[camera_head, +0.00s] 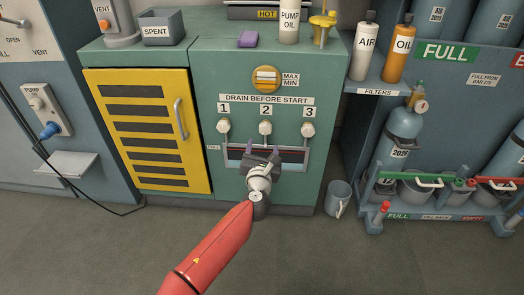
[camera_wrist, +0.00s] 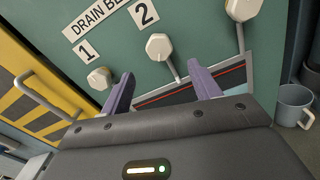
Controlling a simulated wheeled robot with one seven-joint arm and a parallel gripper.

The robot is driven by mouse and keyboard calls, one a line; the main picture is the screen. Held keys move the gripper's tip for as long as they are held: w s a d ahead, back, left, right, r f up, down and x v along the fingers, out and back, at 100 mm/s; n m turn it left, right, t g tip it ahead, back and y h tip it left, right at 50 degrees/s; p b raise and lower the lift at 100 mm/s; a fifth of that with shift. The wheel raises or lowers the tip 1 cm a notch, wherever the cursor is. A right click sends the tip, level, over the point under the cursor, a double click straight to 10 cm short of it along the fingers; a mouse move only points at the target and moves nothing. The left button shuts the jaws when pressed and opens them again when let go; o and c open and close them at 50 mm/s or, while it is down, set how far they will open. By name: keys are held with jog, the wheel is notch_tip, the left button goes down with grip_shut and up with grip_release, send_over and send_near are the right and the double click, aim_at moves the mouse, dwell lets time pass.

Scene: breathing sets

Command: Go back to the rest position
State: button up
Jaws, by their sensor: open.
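My gripper (camera_head: 262,150) is in front of the green cabinet (camera_head: 335,100), near a recessed tray (camera_head: 296,157) below the three drain knobs. Its two purple fingers are apart with nothing seen between them. In the wrist view my gripper (camera_wrist: 165,88) points at the cabinet front, with its fingers spread over the dark recess. Drain knob 2 (camera_head: 265,128) is just above the fingers, with drain knob 1 (camera_head: 223,126) to the left and drain knob 3 (camera_head: 308,128) to the right. I cannot tell whether the fingers touch the cabinet.
A yellow louvred door (camera_head: 150,125) with a handle is left of my gripper. A grey mug (camera_head: 338,198) stands on the floor to the right. A rack of cylinders (camera_head: 400,140) is at the right. The grey floor (camera_head: 90,250) in front is clear.

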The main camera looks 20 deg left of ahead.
dwell(0.4)
jog(key=w+d+f+m+g+h, duration=0.2)
jog(key=d+f+m+h, duration=0.15)
jog(key=d+m, duration=0.45)
jog(key=w+d+f+m+g+h, duration=0.15)
jog(key=d+m+h, duration=0.3)
jog(key=d, duration=0.75)
jog(key=s+d+f+m+g, duration=0.5)
jog(key=s+d+m+g, duration=0.2)
jog(key=d+m, duration=0.3)
jog(key=s+d+r+m+y, duration=0.2)
jog(key=s+r+m, duration=0.4)
jog(key=s+r, duration=0.6)
jog(key=s+d+r+m+g+y, duration=0.1)
jog(key=s+d+r+m+y, duration=0.1)
jog(key=s+r+m, duration=0.5)
jog(key=s+r, duration=0.4)
jog(key=s, duration=0.3)
jog(key=shift+s+d+r, duration=0.15)
jog(key=shift+s+r, duration=0.2)
jog(key=shift+s, duration=0.05)
